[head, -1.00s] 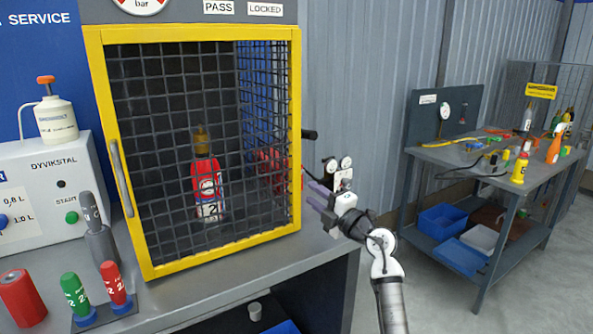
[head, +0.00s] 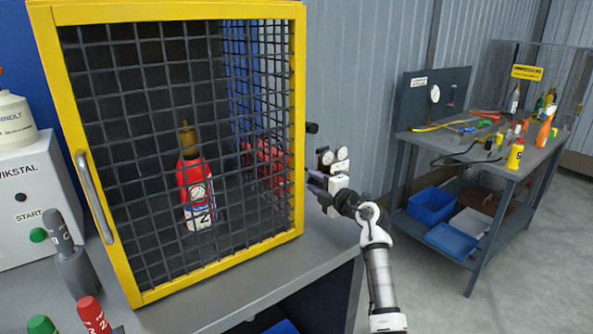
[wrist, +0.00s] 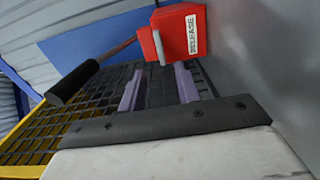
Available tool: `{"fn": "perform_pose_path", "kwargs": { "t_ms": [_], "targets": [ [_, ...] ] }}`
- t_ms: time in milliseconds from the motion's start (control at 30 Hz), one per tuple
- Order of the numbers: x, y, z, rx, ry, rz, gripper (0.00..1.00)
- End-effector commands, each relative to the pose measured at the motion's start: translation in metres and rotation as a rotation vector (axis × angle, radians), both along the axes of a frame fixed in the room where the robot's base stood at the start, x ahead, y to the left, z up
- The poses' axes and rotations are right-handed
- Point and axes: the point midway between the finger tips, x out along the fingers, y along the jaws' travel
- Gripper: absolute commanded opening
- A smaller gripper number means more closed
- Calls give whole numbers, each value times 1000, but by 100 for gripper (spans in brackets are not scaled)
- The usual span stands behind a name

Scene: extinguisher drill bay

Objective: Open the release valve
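The release valve is a red box (wrist: 180,35) with a white RELEASE label at the top of the wrist view. A reddish lever runs from it to a black handle (wrist: 72,83) at the left. In the head view the black handle (head: 312,128) sticks out past the cage's right edge, and red valve parts (head: 268,160) show through the mesh. My gripper (head: 315,182) is beside the cage's right side, below the handle. In the wrist view its two purple fingers (wrist: 158,88) are apart with nothing between them. The handle lies left of the fingers, outside the gap.
The yellow-framed mesh cage (head: 298,100) stands on the grey bench (head: 225,300), with a red extinguisher (head: 195,188) inside. Gauges are mounted on my wrist area or just behind it; I cannot tell which. A second workbench (head: 480,160) with tools stands at the right, across open floor.

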Motion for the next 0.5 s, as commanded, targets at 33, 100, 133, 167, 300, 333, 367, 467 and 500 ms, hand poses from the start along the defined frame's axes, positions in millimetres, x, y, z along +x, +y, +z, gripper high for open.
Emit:
{"fn": "perform_pose_path", "kwargs": {
  "t_ms": [33,100,133,167,300,333,367,467,500],
  "targets": [
    [10,9,2,1,2,4,33],
    [22,18,1,1,2,3,33],
    [27,22,2,2,1,2,33],
    [32,25,2,2,1,3,33],
    [51,39,1,1,1,2,33],
    [54,40,1,2,1,1,33],
    [57,42,1,2,1,1,33],
    [64,47,1,1,0,0,33],
    [66,48,0,1,1,0,33]
  ]
}}
